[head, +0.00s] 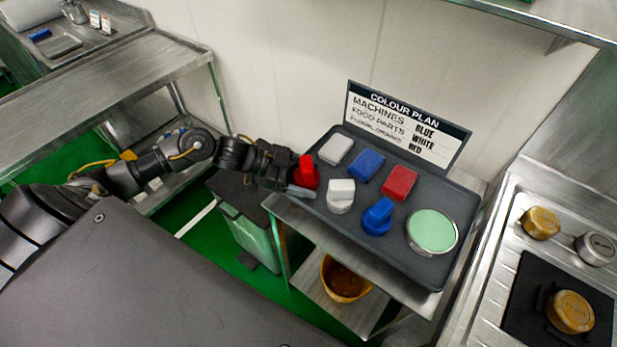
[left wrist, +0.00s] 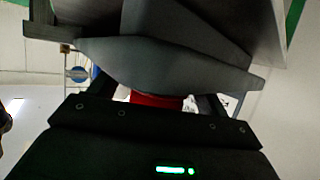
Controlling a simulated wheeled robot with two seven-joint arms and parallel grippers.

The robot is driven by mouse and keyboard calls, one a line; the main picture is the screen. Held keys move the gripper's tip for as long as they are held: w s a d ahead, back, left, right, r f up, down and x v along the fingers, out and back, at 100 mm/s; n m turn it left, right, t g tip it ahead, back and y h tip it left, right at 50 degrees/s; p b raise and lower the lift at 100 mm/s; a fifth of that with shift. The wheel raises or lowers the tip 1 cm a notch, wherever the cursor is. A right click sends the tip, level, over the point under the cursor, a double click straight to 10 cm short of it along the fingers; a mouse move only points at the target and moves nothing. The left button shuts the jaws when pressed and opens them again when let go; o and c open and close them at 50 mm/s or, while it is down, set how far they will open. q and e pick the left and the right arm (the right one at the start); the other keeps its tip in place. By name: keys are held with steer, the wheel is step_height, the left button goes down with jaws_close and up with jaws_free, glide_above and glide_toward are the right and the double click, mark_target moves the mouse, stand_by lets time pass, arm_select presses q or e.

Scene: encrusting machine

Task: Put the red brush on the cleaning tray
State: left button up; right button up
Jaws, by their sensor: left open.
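The red brush (head: 306,170) is at the left end of the dark grey tray (head: 400,262), which stands on a steel table under a colour plan sign. My left gripper (head: 298,180) is open at the brush, with one finger visible just in front of its base. The other finger is hidden. In the left wrist view a red patch (left wrist: 155,101), likely the brush, shows between dark gripper parts. I cannot tell whether the fingers touch the brush, or whether its base rests on the tray. My right gripper is not in view.
The tray also holds a white brush (head: 341,195), a blue brush (head: 378,216), white, blue and red blocks (head: 400,183), and a round green pad (head: 432,231). The colour plan sign (head: 405,125) stands behind. A yellow bucket (head: 345,279) is below. A stove-like unit is at right.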

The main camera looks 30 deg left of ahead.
arm_select(q)
steer(key=b+v, duration=0.1)
steer(key=v, duration=1)
steer(key=shift+s+a+b, duration=0.15)
steer(key=shift+a+b, duration=0.15)
steer(key=shift+a, duration=0.05)
steer(key=shift+d, duration=0.15)
